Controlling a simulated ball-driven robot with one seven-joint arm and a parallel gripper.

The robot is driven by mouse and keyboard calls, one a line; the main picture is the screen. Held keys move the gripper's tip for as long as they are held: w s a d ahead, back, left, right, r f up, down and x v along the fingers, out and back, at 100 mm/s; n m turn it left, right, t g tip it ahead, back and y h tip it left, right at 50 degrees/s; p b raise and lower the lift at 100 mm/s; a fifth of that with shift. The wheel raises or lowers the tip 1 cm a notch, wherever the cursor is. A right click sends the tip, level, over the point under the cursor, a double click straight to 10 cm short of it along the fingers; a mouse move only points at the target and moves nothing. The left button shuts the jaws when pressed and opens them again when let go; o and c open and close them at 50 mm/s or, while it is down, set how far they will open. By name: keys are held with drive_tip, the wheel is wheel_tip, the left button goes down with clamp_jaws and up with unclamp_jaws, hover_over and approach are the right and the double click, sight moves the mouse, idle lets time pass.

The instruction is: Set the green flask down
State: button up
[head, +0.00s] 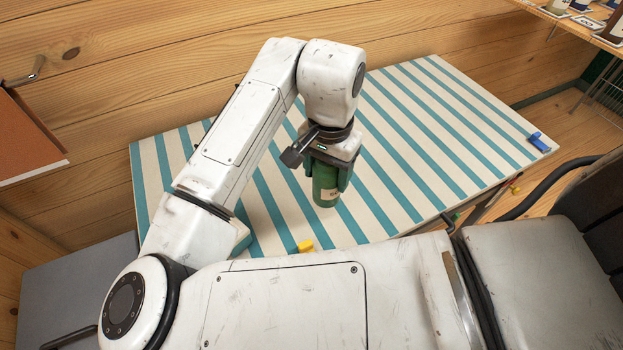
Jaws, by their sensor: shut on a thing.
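The green flask (325,187) with a pale label is upright under my gripper (330,172) in the head view. My gripper points down and is shut on the flask's upper part, which the fingers hide. The flask is over the table (430,120) with teal and cream stripes. I cannot tell whether its base touches the table top.
A yellow block (305,246) lies at the table's near edge, and a blue clip-like thing (539,143) sits at the right corner. The striped top right of the flask is clear. A shelf with bottles (565,15) is at the upper right. A wooden wall stands behind.

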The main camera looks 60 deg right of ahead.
drive_tip(key=shift+w+d+f+b, duration=0.15)
drive_tip(key=shift+w+d+f, duration=0.2)
drive_tip(key=shift+w+f, duration=0.8)
drive_tip(key=shift+w+d+f+b, duration=0.25)
drive_tip(key=shift+w+f, duration=0.2)
drive_tip(key=shift+f, duration=1.45)
drive_tip(key=shift+w+d+f+b, duration=0.1)
drive_tip(key=shift+w+d+f, duration=0.3)
drive_tip(key=shift+w+f, duration=0.75)
drive_tip(key=shift+s+f, duration=0.35)
drive_tip(key=shift+f, duration=0.15)
drive_tip(key=o, duration=1.3)
drive_tip(key=shift+c, duration=0.2)
wheel_tip(320, 180, up, 12)
drive_tip(key=p, duration=0.1)
drive_tip(key=shift+r, duration=0.15)
